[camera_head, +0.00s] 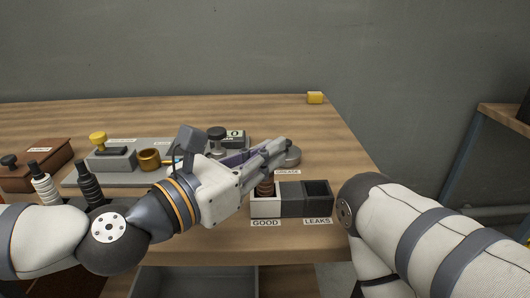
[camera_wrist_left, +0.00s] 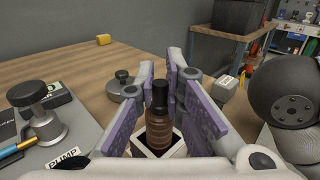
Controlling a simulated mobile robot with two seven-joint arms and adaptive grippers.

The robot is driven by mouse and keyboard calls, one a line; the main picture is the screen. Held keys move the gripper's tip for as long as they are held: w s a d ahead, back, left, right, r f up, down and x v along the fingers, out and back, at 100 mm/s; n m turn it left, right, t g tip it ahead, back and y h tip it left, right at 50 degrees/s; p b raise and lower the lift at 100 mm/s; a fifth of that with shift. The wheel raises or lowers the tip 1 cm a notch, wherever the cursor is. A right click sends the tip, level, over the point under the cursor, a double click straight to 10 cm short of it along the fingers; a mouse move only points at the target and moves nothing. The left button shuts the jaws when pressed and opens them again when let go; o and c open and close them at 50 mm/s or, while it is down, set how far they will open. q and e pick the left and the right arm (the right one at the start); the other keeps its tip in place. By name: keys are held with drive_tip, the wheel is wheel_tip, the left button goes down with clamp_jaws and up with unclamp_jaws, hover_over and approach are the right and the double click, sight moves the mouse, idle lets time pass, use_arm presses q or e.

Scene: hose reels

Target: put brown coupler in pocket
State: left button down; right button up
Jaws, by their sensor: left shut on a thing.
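The brown coupler (camera_head: 266,187), a ribbed brown body with a black top, stands roughly upright between the fingers of my left gripper (camera_head: 275,154). In the left wrist view the coupler (camera_wrist_left: 159,122) sits between the purple-lined fingers, which are shut on it. Its lower end is at the mouth of the white pocket (camera_head: 265,208) labelled GOOD; I cannot tell whether it touches the bottom. The white pocket's rim (camera_wrist_left: 140,147) shows around it in the wrist view. A dark pocket (camera_head: 318,199) labelled LEAKS is to the right. My right gripper is out of view.
A grey plate (camera_head: 80,180) on the left carries a yellow-knobbed block (camera_head: 110,155) and a brass cup (camera_head: 149,159). A brown box (camera_head: 35,178) and two ribbed couplers (camera_head: 88,185) stand further left. A yellow block (camera_head: 314,97) lies at the back.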

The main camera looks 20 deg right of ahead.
use_arm(q)
drive_tip(key=shift+f, duration=0.3)
drive_tip(key=c, duration=1.7)
unclamp_jaws()
drive_tip(key=shift+r, duration=0.1)
drive_tip(key=shift+r, duration=0.15)
drive_tip(key=shift+s+a+r, duration=0.1)
drive_tip(key=shift+a, duration=0.2)
drive_tip(key=v, duration=1.1)
drive_tip(key=shift+s+a, duration=0.1)
drive_tip(key=shift+a, duration=0.1)
